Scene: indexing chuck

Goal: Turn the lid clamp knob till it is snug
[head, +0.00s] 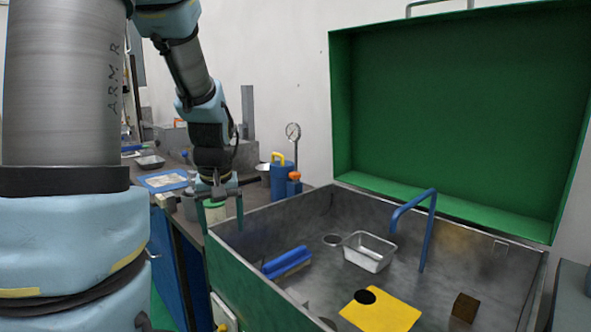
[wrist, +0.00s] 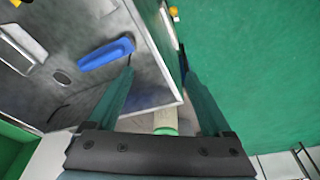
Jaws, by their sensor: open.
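My gripper (head: 222,222) is open, pointing down beside the near left corner of the metal tub. Its two fingers also show spread apart in the wrist view (wrist: 160,72). A pale cylinder with a green band (head: 215,211) shows by the fingers; in the wrist view it shows low between them (wrist: 165,120). I cannot tell whether it touches either finger. No part is clearly recognisable as the lid clamp knob. A small orange knob-like top (head: 294,175) stands behind the gripper, below a dial gauge (head: 293,131). The tub's green lid (head: 455,110) stands open.
The tub (head: 400,285) holds a blue-handled brush (head: 287,262), a metal tray (head: 369,252), a yellow plate (head: 380,312) and a brown block (head: 465,307). A blue bent pipe (head: 427,230) rises inside it. A bench with a blue-and-white tray (head: 166,181) stands left behind. Green floor shows in the wrist view.

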